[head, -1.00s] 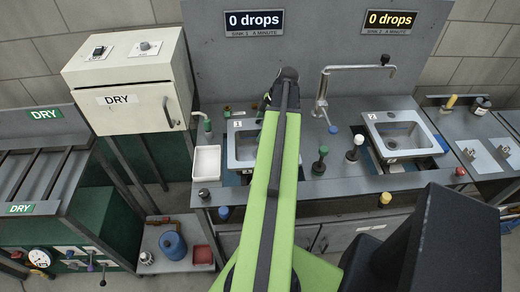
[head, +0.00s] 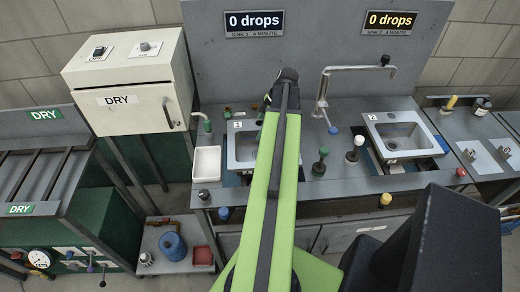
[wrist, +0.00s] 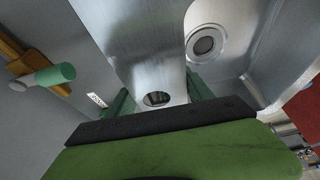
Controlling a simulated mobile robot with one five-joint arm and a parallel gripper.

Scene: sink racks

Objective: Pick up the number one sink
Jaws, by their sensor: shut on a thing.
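The number one sink (head: 243,150) is a grey metal basin with a "1" label on its back left corner. It sits in the left opening of the counter, partly hidden behind my green arm. In the wrist view its metal (wrist: 150,60) fills the middle, with a small hole close to the jaw and a round drain beyond. My gripper (wrist: 160,122), with a green body and black edge, is shut on the sink's edge. The second fingertip is not clear there, and my arm hides the gripper in the head view.
The number two sink (head: 400,135) is in the right opening, with a metal tap (head: 322,95) between the sinks. A white tray (head: 207,162) and a cream DRY cabinet (head: 130,80) are at left.

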